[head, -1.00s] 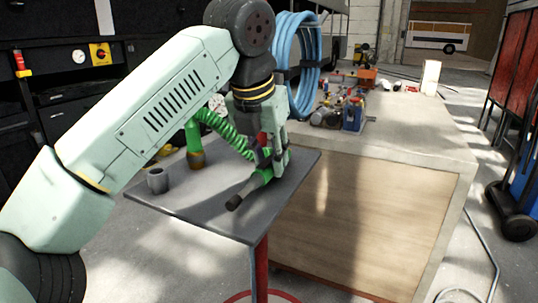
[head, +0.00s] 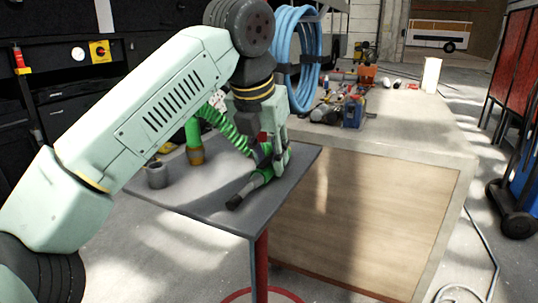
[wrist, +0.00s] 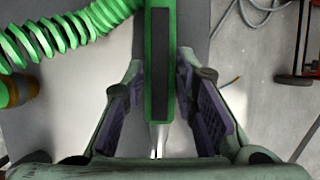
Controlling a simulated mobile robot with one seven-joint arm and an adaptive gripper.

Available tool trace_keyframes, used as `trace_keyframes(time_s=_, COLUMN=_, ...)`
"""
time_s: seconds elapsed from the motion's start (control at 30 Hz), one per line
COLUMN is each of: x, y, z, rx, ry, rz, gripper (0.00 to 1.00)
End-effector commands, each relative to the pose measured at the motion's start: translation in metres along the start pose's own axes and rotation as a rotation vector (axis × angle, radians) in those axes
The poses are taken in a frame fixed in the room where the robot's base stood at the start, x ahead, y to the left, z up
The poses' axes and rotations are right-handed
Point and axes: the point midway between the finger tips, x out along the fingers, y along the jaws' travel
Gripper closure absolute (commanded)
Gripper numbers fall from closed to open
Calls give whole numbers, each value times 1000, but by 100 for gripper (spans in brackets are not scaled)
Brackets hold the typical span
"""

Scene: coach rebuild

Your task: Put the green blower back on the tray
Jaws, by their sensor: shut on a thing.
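The green blower (head: 262,176), with a dark nozzle, is in my gripper (head: 272,152) over the right part of the grey tray (head: 195,205) in the head view. Its nozzle points toward the tray's near edge. I cannot tell whether it touches the tray. In the wrist view the blower (wrist: 160,65), with a dark strip along it, lies between the two fingers of my gripper (wrist: 160,85). The fingers are shut on it, with their pads at its sides. My arm hides part of the tray's back.
A green coiled hose (head: 228,132) runs close to my gripper. A cluttered bench (head: 425,135) is at right. The tray's near left is bare.

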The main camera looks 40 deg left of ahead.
Motion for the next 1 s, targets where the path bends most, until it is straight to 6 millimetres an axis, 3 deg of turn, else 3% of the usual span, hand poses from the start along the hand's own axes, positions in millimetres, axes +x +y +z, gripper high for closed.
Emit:
trace_keyframes(time_s=0.27, x=2, y=0, z=-1, rx=1, ry=5, rz=0, gripper=100)
trace_keyframes(time_s=0.3, x=2, y=0, z=-2, rx=1, ry=5, rz=0, gripper=72)
trace_keyframes(time_s=0.6, x=2, y=0, z=-1, rx=1, ry=3, rz=0, gripper=52)
trace_keyframes(time_s=1.0, x=-3, y=0, z=-1, rx=0, ry=3, rz=1, gripper=50)
